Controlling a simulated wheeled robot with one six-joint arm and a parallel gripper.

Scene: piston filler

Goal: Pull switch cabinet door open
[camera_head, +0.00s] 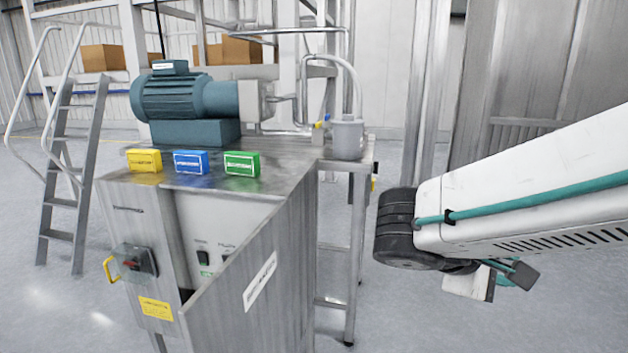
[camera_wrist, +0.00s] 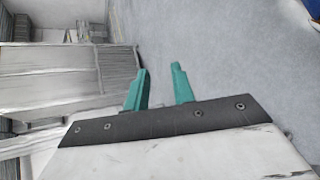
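The switch cabinet (camera_head: 135,225) is a grey metal housing at the left of the head view. Its door (camera_head: 255,285) stands swung open towards me, with a white label on its face. Behind it a light inner panel (camera_head: 205,230) with small black switches shows; the door hides its lower part. My gripper (camera_head: 515,272) is to the right of the door and well apart from it, partly hidden by my arm. In the wrist view its two teal fingers (camera_wrist: 160,85) are spread with nothing between them. I cannot make out the door in the wrist view.
A red rotary switch with a yellow handle (camera_head: 132,262) sticks out of the cabinet front. Yellow, blue and green boxes (camera_head: 190,162) and a teal motor (camera_head: 185,105) are on top. A step ladder (camera_head: 70,170) stands left. The floor (camera_head: 390,310) between door and arm is clear.

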